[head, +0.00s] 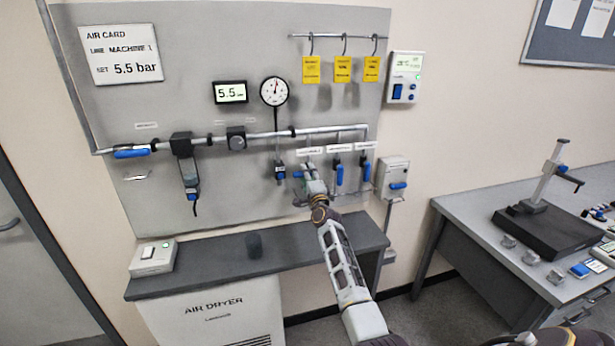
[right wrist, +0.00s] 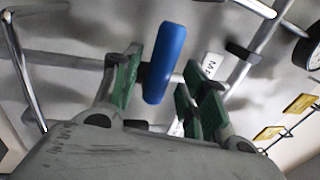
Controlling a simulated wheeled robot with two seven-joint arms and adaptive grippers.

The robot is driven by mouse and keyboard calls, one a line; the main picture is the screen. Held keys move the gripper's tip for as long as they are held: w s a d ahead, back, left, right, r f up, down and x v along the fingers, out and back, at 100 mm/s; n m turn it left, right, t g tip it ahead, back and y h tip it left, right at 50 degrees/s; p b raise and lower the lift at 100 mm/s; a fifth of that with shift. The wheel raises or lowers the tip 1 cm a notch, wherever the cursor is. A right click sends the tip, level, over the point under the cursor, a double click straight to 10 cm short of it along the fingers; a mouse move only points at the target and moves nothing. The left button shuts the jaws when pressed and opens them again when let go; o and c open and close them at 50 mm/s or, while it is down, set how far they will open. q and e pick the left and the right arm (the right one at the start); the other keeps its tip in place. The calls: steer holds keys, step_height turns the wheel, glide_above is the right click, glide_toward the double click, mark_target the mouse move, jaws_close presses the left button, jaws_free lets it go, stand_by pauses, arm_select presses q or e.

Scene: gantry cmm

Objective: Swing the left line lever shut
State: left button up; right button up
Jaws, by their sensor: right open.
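The left line lever (head: 297,174) has a blue handle whose end shows just left of my right gripper (head: 311,176); it seems to point sideways, and the rest is hidden behind the gripper. In the right wrist view the blue handle (right wrist: 165,62) lies in the gap between the green-padded fingers of my right gripper (right wrist: 160,88). The fingers are open, with space visible on both sides of the handle; I cannot tell whether either touches it. The middle line lever (head: 339,174) and right line lever (head: 367,169) hang downward. My left gripper is not in view.
A gauge (head: 274,92) and a hanging fitting (head: 280,172) are left of my gripper. Yellow tags (head: 343,69) hang above. A switch box (head: 394,178) is at the panel's right. A dark shelf (head: 210,262) with a small dark cup (head: 255,245) juts out below.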

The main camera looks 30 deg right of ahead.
steer(key=shift+s+f, duration=0.1)
steer(key=v, duration=1.1)
steer(key=shift+s, duration=0.4)
stand_by(0.3)
steer(key=shift+a, duration=0.1)
stand_by(0.3)
